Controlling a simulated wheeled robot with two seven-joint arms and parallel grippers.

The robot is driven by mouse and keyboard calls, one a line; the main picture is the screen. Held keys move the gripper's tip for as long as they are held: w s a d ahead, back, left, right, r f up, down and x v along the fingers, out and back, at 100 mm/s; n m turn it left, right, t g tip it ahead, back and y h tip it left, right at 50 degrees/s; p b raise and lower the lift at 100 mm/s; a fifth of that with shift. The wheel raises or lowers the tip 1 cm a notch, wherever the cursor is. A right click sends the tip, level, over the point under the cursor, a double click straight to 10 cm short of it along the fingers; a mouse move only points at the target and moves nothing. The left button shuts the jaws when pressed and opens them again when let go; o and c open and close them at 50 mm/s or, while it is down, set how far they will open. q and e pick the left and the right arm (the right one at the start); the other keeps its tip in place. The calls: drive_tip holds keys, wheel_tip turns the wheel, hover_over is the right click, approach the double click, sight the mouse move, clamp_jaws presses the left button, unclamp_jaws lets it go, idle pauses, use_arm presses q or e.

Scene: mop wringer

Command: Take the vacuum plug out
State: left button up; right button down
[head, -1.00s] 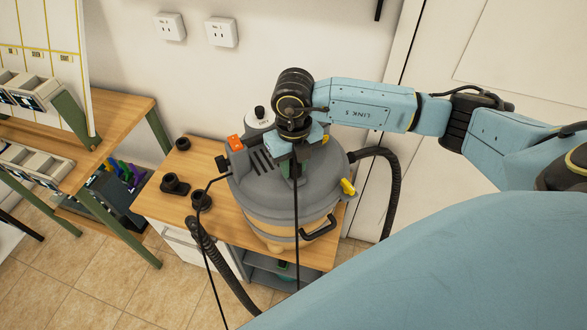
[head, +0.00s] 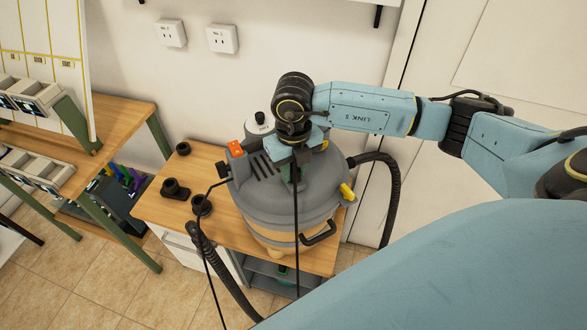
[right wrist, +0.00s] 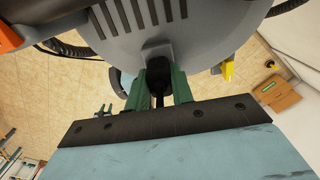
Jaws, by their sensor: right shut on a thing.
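The vacuum (head: 325,192) has a grey lid over a tan drum and stands on a wooden-topped cabinet; its lid also fills the top of the right wrist view (right wrist: 215,30). My right gripper (head: 294,170) points down over the lid. In the right wrist view its green fingers (right wrist: 158,95) are shut on the black plug (right wrist: 158,75), against the lid's side. A black cord (head: 297,230) hangs straight down from the gripper. I cannot tell whether the plug is still seated in the lid. My left gripper is not in view.
Two white wall sockets (head: 171,33) (head: 222,39) are on the wall behind. Black hose fittings (head: 175,189) stand on the wooden top (head: 155,210) left of the vacuum. A black hose (head: 393,200) curves down at the right. A workbench (head: 120,115) is at the left.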

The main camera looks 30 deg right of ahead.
drive_tip(key=shift+r+p, duration=1.55)
drive_tip(key=shift+r, duration=0.85)
